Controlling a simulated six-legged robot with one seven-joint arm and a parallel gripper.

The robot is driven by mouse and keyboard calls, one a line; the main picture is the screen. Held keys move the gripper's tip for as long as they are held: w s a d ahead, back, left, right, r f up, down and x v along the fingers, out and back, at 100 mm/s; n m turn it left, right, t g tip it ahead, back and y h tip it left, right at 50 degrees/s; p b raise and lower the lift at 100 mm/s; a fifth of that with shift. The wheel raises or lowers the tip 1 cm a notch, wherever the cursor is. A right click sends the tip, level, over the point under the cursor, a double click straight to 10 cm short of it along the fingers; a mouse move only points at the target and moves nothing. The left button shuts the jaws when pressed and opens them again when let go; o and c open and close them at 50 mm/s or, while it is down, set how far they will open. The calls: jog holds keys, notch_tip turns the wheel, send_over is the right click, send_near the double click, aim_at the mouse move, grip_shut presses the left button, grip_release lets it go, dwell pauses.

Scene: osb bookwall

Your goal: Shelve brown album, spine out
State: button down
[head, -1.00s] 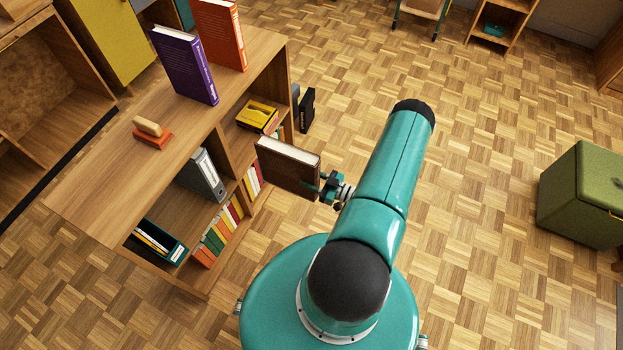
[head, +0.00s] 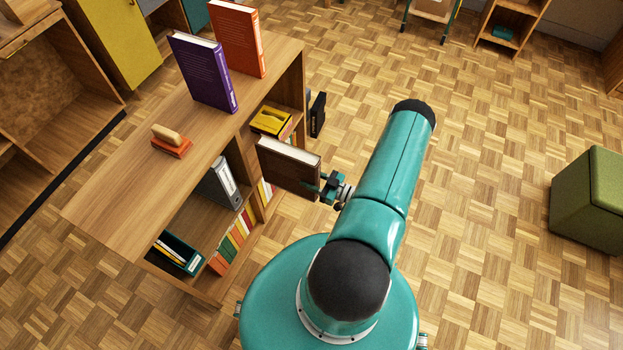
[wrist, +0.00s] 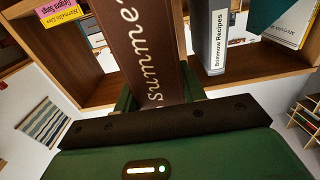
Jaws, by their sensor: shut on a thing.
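The brown album (head: 288,167) is held upright in front of the open side of the wooden bookcase (head: 110,215). My gripper (head: 325,187) is shut on the end of the album nearest me. In the wrist view the album's brown spine (wrist: 150,45) with pale lettering, partly readable as "summe", faces my wrist camera. The spine is between the jaws of my gripper (wrist: 152,105). The album's far end overlaps the bookcase in the head view, and I cannot tell whether it is inside a compartment.
A grey binder (head: 221,183), a teal box (head: 176,254) and a row of coloured books (head: 232,243) fill shelves. A yellow item (head: 270,121) lies in the far compartment. Purple (head: 205,75) and orange (head: 238,40) books stand on top. A green pouf (head: 590,200) stands right; floor between is clear.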

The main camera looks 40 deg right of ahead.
jog(key=shift+w+d, duration=0.1)
jog(key=shift+w, duration=0.05)
dwell(0.4)
jog(key=shift+w+a+f, duration=0.2)
jog(key=shift+w, duration=0.3)
dwell(0.7)
dwell(0.3)
jog(key=x, duration=2.4)
jog(key=shift+w, duration=0.45)
dwell(2.2)
jog(key=shift+f, duration=0.1)
